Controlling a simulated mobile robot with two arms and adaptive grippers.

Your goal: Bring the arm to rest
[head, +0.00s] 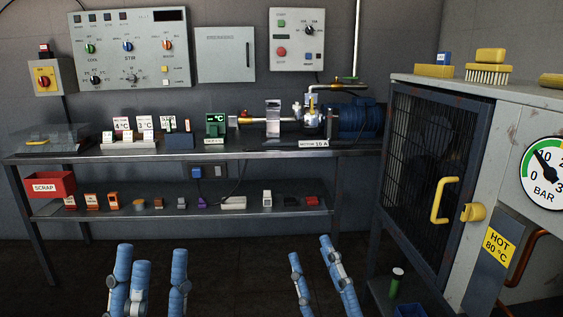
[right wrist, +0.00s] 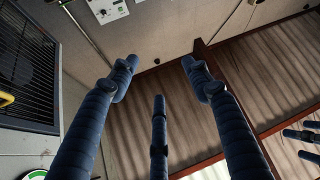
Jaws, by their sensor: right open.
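My left gripper (head: 152,258) is at the bottom left of the head view, with its blue fingers pointing up and standing apart. Nothing shows between them. My right gripper (head: 310,250) is at the bottom middle of the head view, open and empty. In the right wrist view, its three blue fingers (right wrist: 160,80) are spread wide with only the wall and ceiling behind them. My left gripper's fingertips (right wrist: 305,137) show at the right edge of that view. Both grippers appear in front of the bench and touch nothing visible. My arms are mostly out of frame.
A steel bench (head: 235,153) with a lower shelf (head: 130,213) stands ahead, carrying several small parts and a blue motor (head: 358,118). A red scrap bin (head: 50,184) hangs at its left. A grey cabinet (head: 470,110) with a mesh door and yellow handle (head: 440,200) stands at right.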

